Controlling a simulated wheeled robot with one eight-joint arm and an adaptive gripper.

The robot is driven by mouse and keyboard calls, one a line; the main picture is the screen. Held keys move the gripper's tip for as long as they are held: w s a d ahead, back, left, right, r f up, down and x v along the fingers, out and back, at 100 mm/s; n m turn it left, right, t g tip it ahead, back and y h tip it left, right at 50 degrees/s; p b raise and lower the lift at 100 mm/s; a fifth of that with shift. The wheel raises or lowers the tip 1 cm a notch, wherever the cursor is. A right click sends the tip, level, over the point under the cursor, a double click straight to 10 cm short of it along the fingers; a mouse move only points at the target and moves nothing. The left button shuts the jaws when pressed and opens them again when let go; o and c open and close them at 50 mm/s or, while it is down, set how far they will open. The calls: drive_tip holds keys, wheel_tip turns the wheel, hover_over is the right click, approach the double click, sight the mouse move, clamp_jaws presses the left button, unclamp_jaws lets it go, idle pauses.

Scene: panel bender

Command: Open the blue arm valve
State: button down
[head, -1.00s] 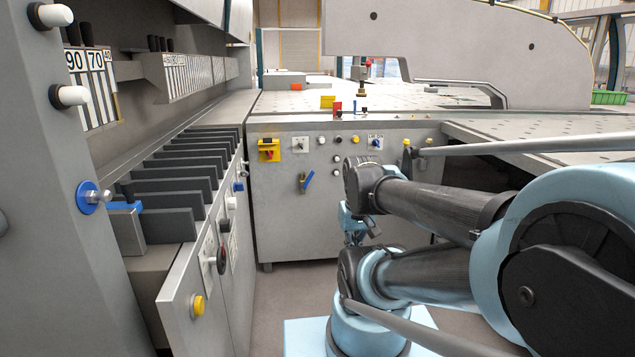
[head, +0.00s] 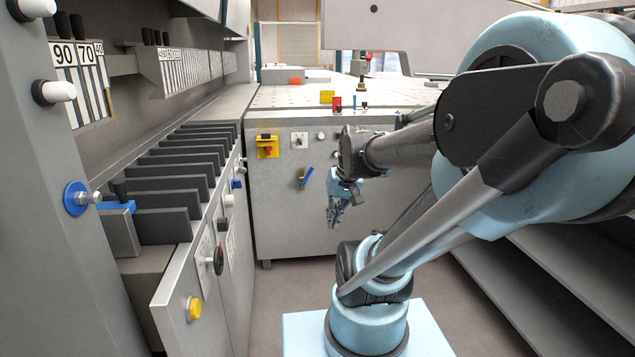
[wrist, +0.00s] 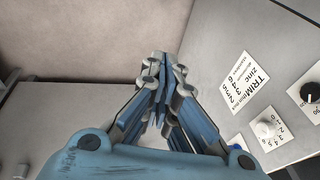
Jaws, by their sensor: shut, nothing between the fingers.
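A small blue lever (head: 306,178), which looks like the blue arm valve, sits tilted on the front of the grey cabinet (head: 275,215). My gripper (head: 333,218) hangs to the right of the lever and a little lower in the head view, apart from it in the picture. How far it is from the cabinet front is hard to tell. In the wrist view, the gripper's fingers (wrist: 163,65) meet at the tips with nothing held. The lever cannot be made out for sure in the wrist view.
A yellow-backed red switch (head: 267,146) and a selector knob (head: 299,140) sit above the lever. The wrist view shows a panel with a white dial (wrist: 266,129) and a black knob (wrist: 309,93). A slanted control panel with a yellow button (head: 194,309) stands at left. Open floor lies before the cabinet.

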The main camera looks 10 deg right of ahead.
sight(307, 176)
drive_tip(key=w+a+r+m+t+y, duration=0.1)
drive_tip(key=w+a+r+y, duration=0.1)
drive_tip(key=w, duration=0.9)
drive_tip(key=w+a+r+m+t+y, duration=0.1)
drive_tip(key=w+r+m+y, duration=0.15)
drive_tip(key=w, duration=0.95)
drive_tip(key=w+a+r+t+y, duration=0.1)
drive_tip(key=w+a+y, duration=0.15)
drive_tip(key=w, duration=0.85)
drive_tip(key=w+d+f+m+t+y, duration=0.2)
drive_tip(key=w+d+f, duration=0.1)
drive_tip(key=w, duration=0.6)
drive_tip(key=w+d+f+m+t+y, duration=0.1)
drive_tip(key=w+d+f+m+t, duration=0.15)
drive_tip(key=w, duration=0.65)
drive_tip(key=w+d+f+m+t+y, duration=0.1)
drive_tip(key=w+d+f+m+t, duration=0.2)
drive_tip(key=d+f, duration=0.6)
drive_tip(key=w+d+f+m+t+y, duration=0.1)
drive_tip(key=w+d+f+m+t, duration=0.3)
drive_tip(key=f, duration=0.8)
drive_tip(key=shift+n, duration=0.7)
drive_tip(key=x, duration=0.3)
drive_tip(key=s+a+x, duration=0.1)
drive_tip(key=x, duration=0.3)
drive_tip(key=s+r+x, duration=0.1)
drive_tip(key=x, duration=0.3)
drive_tip(key=shift+w+a+r, duration=0.1)
drive_tip(key=shift+w+a, duration=0.1)
drive_tip(key=shift+a, duration=0.25)
